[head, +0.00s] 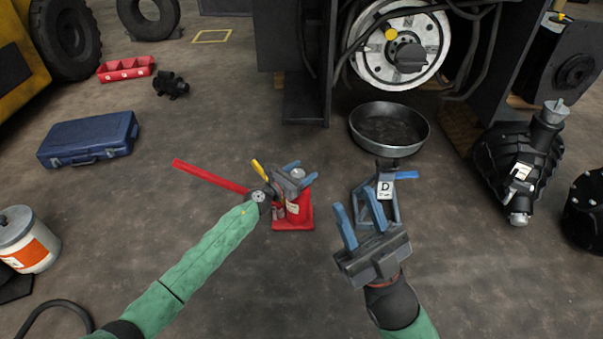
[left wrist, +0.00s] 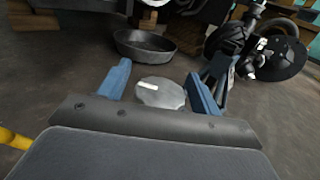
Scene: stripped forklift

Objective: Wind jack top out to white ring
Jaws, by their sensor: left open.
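The red bottle jack (head: 297,212) stands upright on the floor in the middle of the head view, with a long red handle (head: 208,176) reaching to the left. My left gripper (head: 301,173) is at the jack's top, its blue fingers apart. In the left wrist view the grey, round jack top (left wrist: 160,93) with a pale mark lies between the open fingers (left wrist: 160,82); I cannot tell whether they touch it. The white ring cannot be made out. My right gripper (head: 356,206) is open and empty, to the right of the jack.
A grey-blue stand (head: 362,205) with a "D" tag is just beyond my right gripper. A dark pan (head: 388,128) sits under the forklift's wheel hub (head: 400,45). A blue case (head: 88,138) and a white bucket (head: 25,240) are at left. The front floor is mostly clear.

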